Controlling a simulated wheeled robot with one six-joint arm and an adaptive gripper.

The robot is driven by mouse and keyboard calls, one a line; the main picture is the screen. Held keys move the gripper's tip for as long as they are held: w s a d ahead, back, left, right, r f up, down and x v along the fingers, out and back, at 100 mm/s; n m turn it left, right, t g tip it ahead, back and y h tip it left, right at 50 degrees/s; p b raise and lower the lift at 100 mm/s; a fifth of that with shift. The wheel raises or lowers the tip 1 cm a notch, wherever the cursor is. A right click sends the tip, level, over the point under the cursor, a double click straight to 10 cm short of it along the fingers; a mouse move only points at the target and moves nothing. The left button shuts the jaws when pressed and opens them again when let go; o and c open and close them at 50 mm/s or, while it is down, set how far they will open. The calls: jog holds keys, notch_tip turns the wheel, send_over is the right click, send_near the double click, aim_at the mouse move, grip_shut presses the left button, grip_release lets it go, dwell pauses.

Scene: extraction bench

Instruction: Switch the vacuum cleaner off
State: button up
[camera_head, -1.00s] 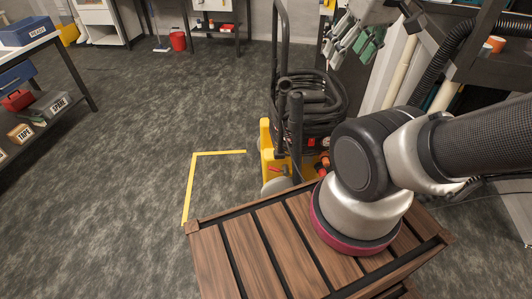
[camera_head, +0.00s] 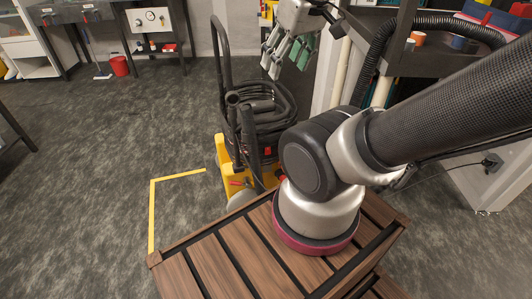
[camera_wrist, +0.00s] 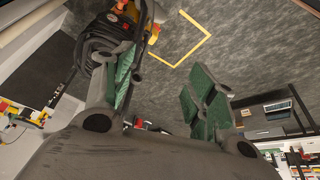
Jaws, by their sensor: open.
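The vacuum cleaner, yellow and black with a coiled black hose on top, stands on the floor in the head view (camera_head: 228,150), beyond my wooden-slatted base. A small red part (camera_head: 268,150) shows on its body; I cannot tell whether it is the switch. My gripper (camera_head: 285,50), grey with green pads, hangs raised above and to the right of the vacuum, apart from it. In the wrist view my gripper (camera_wrist: 160,95) has its fingers spread with nothing between them. The vacuum (camera_wrist: 110,30) shows at the upper left there, partly hidden behind the left finger.
A yellow corner line (camera_head: 153,215) marks the floor left of the vacuum. A workbench shelf with a black hose (camera_head: 385,40) is close at the right. A red bucket (camera_head: 120,66) stands at the back left. The floor on the left is clear.

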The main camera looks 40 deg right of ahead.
dwell(0.4)
grip_shut()
dwell(1.3)
